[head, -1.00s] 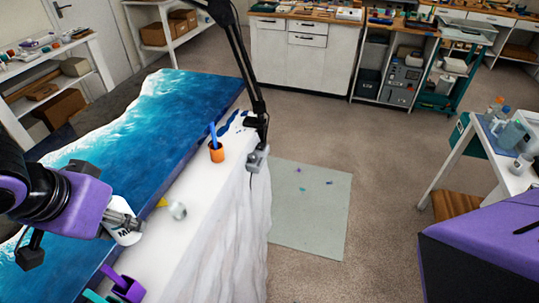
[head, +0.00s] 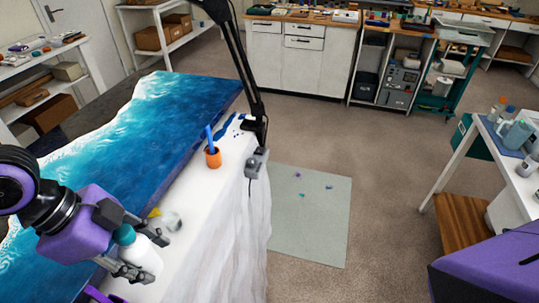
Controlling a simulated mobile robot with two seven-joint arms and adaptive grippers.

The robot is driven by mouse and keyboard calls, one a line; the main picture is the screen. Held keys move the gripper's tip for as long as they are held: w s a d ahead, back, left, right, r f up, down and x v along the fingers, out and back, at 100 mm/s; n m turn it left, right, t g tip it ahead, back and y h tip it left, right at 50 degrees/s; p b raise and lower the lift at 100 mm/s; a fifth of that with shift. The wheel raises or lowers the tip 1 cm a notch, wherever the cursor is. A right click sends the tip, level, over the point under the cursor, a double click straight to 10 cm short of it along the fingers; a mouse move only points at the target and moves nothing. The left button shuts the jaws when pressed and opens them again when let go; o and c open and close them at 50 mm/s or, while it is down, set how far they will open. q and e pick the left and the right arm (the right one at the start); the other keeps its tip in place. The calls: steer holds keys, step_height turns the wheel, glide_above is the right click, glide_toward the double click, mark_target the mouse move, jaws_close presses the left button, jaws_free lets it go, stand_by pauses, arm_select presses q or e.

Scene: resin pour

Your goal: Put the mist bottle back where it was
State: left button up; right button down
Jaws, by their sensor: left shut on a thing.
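The mist bottle (head: 142,256) is white with a teal top, in the lower left of the head view. My left gripper (head: 152,258) is shut on it, with one finger on each side of the bottle's body. The bottle is over the white-covered strip of the table (head: 203,224), beside the blue resin slab. I cannot tell whether its base touches the surface. My right gripper is out of the picture.
The blue and white resin slab (head: 175,110) lies along the left. An orange cup (head: 213,158) with a blue stick and a dark lamp arm (head: 243,70) stand farther back.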

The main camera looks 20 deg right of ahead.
arm_select(q)
steer(key=w+f, duration=0.1)
steer(key=w+a+f, duration=0.1)
steer(key=f, duration=0.1)
steer(key=w+f, duration=0.1)
steer(key=shift+w+a+f, duration=0.15)
steer(key=shift+a+f, duration=0.2)
steer(key=shift+f, duration=0.05)
steer(key=shift+w+a+f+b, duration=0.1)
steer(key=shift+w+f+b, duration=0.05)
steer(key=shift+f, duration=0.8)
steer(key=shift+w+a+f+b, duration=0.1)
steer(key=shift+f+b, duration=0.05)
steer(key=shift+f, duration=0.75)
steer(key=shift+f, duration=0.15)
steer(key=o, duration=1.4)
steer(key=shift+c, duration=0.2)
steer(key=v, duration=1.2)
